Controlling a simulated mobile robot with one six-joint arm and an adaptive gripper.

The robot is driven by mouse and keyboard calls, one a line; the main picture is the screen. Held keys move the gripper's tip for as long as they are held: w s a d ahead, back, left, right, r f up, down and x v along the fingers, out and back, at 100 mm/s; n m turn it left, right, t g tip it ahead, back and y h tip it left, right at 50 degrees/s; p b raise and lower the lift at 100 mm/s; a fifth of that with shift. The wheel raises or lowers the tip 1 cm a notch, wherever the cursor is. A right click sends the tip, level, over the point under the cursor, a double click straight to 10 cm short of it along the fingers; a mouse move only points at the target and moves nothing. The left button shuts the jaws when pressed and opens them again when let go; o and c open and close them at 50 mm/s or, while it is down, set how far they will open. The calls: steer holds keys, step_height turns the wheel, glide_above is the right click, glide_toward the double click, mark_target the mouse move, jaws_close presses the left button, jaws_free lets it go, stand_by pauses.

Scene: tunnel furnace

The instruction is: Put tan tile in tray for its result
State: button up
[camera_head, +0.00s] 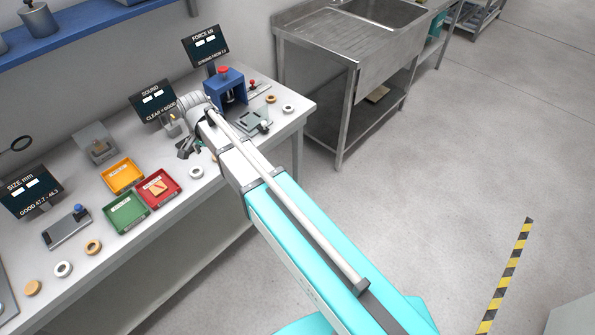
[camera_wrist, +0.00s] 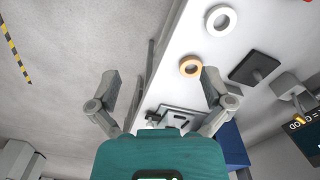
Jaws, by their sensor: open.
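The orange tray (camera_head: 122,190) and the green tray (camera_head: 146,217) stand beside the red one; lettering on the trays is too small to read. My gripper (camera_head: 186,150) is above the bench, right of the trays. In the wrist view my gripper (camera_wrist: 163,84) has its two fingers spread wide with nothing between them.
Displays for size (camera_head: 30,192), sound (camera_head: 152,101) and force (camera_head: 205,46) stand along the bench. A blue press (camera_head: 223,84) is beyond my gripper. A white ring (camera_wrist: 221,20) and a tan ring (camera_wrist: 190,66) lie on the bench. The floor right of it is open.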

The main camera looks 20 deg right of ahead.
steer(key=s+d+n, duration=0.3)
steer(key=s+d, duration=0.4)
steer(key=d, duration=0.5)
steer(key=s+d+n, duration=0.4)
steer(key=s+d, duration=0.3)
steer(key=d, duration=0.5)
steer(key=shift+s, duration=0.15)
steer(key=c, duration=0.5)
steer(key=shift+c, duration=0.5)
